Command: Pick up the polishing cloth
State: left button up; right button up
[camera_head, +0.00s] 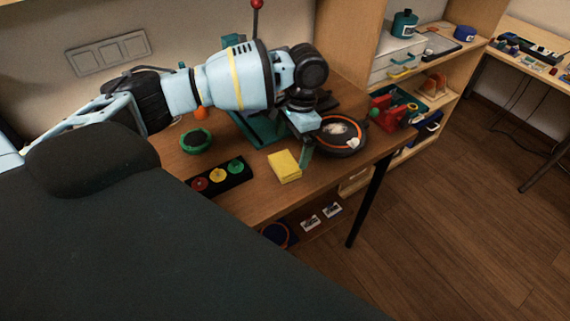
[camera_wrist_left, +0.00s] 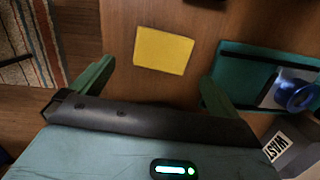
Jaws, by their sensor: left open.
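The polishing cloth (camera_head: 285,166) is a folded yellow pad lying flat on the brown wooden table near its front edge. In the left wrist view the yellow cloth (camera_wrist_left: 163,50) lies beyond the fingertips, between the lines of the two fingers. My left gripper (camera_head: 305,148) is just above and behind the cloth in the head view. In the left wrist view its green fingers (camera_wrist_left: 152,82) are wide apart with nothing between them. My right gripper is in neither view.
Left of the cloth is a black strip with red, yellow and green discs (camera_head: 220,176). A green bowl (camera_head: 197,140) stands behind it. A round black device with an orange ring (camera_head: 341,137) is to the right, and a red-and-green tool (camera_head: 393,110) stands farther right.

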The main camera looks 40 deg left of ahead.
aim_at(285, 163)
pick_arm(q)
jog(key=shift+s+a+f, duration=0.15)
jog(key=shift+s+f, duration=0.05)
jog(key=shift+f, duration=0.75)
jog(key=shift+s+a+f, duration=0.2)
jog(key=shift+s+f, duration=0.05)
jog(key=shift+f, duration=0.75)
jog(key=shift+s+a+f, duration=0.15)
jog(key=shift+s+f, duration=0.05)
jog(key=shift+f, duration=0.75)
jog(key=c, duration=1)
